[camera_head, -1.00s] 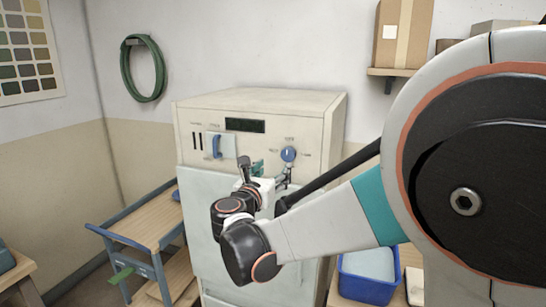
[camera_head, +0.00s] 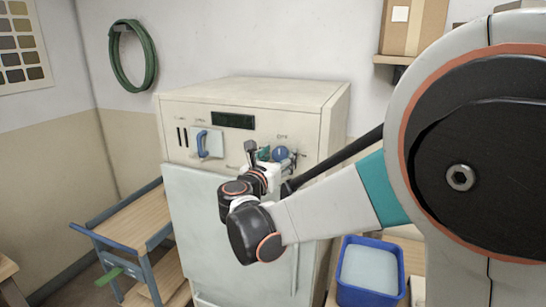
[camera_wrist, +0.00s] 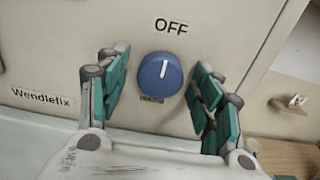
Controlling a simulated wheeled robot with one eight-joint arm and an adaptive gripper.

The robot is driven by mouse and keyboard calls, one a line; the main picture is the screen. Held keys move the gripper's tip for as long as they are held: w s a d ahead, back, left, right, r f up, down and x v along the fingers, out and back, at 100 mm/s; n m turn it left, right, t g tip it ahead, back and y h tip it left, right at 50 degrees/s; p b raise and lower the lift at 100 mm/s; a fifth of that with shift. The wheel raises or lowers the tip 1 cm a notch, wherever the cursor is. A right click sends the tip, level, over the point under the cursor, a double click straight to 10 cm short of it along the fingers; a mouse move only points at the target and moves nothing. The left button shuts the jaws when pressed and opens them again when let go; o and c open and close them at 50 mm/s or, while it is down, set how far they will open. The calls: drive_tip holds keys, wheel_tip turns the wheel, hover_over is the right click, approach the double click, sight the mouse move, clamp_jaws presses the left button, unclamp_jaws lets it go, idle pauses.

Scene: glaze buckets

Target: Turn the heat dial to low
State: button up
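The heat dial is a round blue knob (camera_wrist: 160,75) on the cream front panel of a kiln-like cabinet (camera_head: 262,92). Its white mark points almost straight up, towards the word OFF printed above it. A small label sits just below the dial, partly covered by it and too small to read. In the head view the dial (camera_head: 281,153) shows just beyond my gripper (camera_head: 276,157). My gripper (camera_wrist: 159,80) is open, with one teal-padded finger on each side of the dial. Gaps show between both fingers and the dial, so it is not gripped.
A blue lever handle (camera_head: 203,143) sits on the panel's left, beside a dark display (camera_head: 233,121). A wooden-topped cart (camera_head: 135,220) stands left of the cabinet. A blue bin (camera_head: 370,268) is at the lower right. The wrist view shows a "Wendlefix" label (camera_wrist: 43,96).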

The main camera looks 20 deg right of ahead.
drive_tip(key=c, duration=1.1)
drive_tip(key=shift+m, duration=0.4)
drive_tip(key=m, duration=0.3)
drive_tip(key=shift+m+p, duration=0.35)
drive_tip(key=shift+m, duration=0.05)
drive_tip(key=m, duration=0.9)
drive_tip(key=shift+p, duration=0.4)
drive_tip(key=m, duration=0.4)
